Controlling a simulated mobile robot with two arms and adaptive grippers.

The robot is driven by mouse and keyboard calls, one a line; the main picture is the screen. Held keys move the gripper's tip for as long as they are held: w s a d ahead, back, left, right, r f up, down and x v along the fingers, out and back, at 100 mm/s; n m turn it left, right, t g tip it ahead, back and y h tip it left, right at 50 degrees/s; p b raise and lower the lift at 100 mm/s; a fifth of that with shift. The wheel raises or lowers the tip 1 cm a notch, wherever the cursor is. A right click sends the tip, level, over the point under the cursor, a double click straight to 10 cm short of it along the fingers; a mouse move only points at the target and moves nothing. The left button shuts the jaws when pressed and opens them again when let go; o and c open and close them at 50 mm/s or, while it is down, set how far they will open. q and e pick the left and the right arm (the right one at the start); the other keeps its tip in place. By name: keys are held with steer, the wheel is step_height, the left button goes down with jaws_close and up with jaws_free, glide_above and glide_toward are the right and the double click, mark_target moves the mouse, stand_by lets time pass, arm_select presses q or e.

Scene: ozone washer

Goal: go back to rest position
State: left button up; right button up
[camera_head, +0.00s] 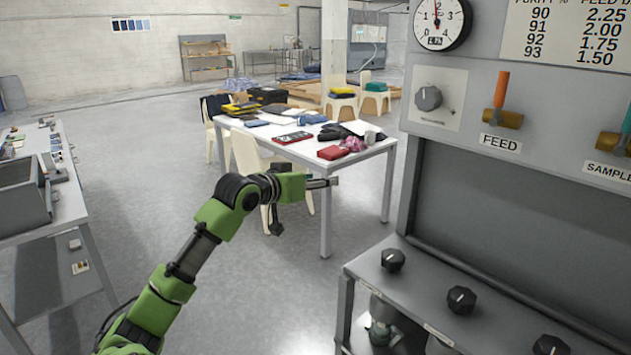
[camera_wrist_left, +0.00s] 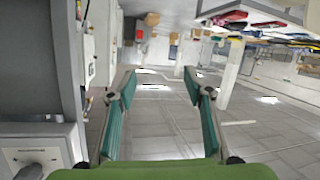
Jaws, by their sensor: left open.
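My left arm reaches in from the lower left in the head view, green and black. Its gripper (camera_head: 325,184) points right, in empty air in front of the white table. In the left wrist view the gripper (camera_wrist_left: 160,82) is open, with its two teal-padded fingers apart and nothing between them. The tiled floor shows beyond the fingers. My right gripper is in neither view.
A grey control panel (camera_head: 450,90) with a gauge, knobs and an orange FEED lever stands at right. Its knobbed ledge (camera_head: 420,290) juts out. A cluttered white table (camera_head: 262,143) is behind, a grey bench (camera_head: 70,195) at left. Floor between is clear.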

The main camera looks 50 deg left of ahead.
arm_select(q)
steer(key=shift+a+f, duration=0.1)
steer(key=shift+f, duration=0.15)
stand_by(0.4)
